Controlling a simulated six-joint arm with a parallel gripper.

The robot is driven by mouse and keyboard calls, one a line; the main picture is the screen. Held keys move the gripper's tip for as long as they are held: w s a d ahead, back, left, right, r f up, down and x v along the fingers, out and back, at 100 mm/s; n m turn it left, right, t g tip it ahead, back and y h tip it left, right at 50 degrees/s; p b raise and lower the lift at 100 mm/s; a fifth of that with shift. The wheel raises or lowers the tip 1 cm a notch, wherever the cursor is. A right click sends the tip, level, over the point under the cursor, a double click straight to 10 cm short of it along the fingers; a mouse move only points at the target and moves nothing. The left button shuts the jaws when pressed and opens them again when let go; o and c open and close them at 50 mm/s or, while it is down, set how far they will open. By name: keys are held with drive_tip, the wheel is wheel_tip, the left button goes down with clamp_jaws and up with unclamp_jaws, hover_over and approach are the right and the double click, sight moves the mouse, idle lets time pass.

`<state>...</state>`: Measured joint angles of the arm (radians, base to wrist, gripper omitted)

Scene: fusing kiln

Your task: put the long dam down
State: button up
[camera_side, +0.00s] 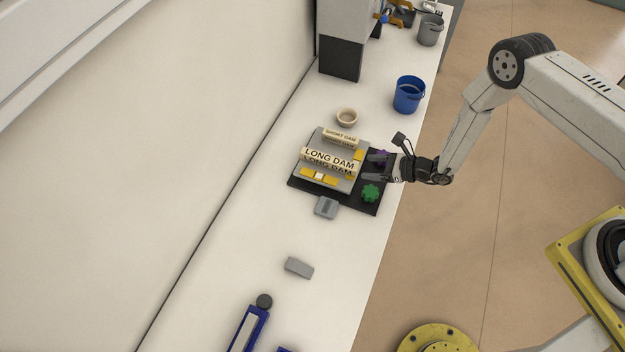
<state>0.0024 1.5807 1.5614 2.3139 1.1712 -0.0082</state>
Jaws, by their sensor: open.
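The long dam (329,158) is a cream bar labelled "LONG DAM". It lies across a grey plate (349,185) that sits on a black mat (298,182). The label shows on its top and its front side. The short dam (341,136), a similar cream bar, lies on the plate's far side. Yellow pieces (318,176) lie on the plate in front of and behind the long dam. My gripper (372,168) is open at the right of the plate, its fingers pointing left near the long dam's right end. I cannot tell whether they touch anything.
A green knob-like piece (370,193) and a purple piece (381,156) are close to my gripper. A small bowl (346,117) and a blue bucket (408,95) stand behind. A grey box (326,207) and a grey block (299,268) lie in front. The bench's right edge is near.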

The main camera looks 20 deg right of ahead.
drive_tip(key=s+a+r+n+g, duration=0.1)
drive_tip(key=s+r+n+g, duration=0.3)
drive_tip(key=r, duration=0.4)
drive_tip(key=s+a+r+n+g, duration=0.1)
drive_tip(key=s+r+n+g, duration=0.1)
drive_tip(key=r+n+g, duration=0.35)
drive_tip(key=s+d+r+n+t+h, duration=0.1)
drive_tip(key=s+d+r+n+h, duration=0.4)
drive_tip(key=d+r+n, duration=0.2)
drive_tip(key=s+d+r+n+t+h, duration=0.2)
drive_tip(key=s+d+r+n+h, duration=0.2)
drive_tip(key=r+n, duration=0.6)
drive_tip(key=shift+s+d+r+h, duration=0.4)
drive_tip(key=shift+s+d+r, duration=0.25)
drive_tip(key=shift+s+d, duration=0.7)
drive_tip(key=shift+o, duration=0.4)
drive_tip(key=shift+w+d, duration=0.1)
drive_tip(key=shift+w, duration=0.05)
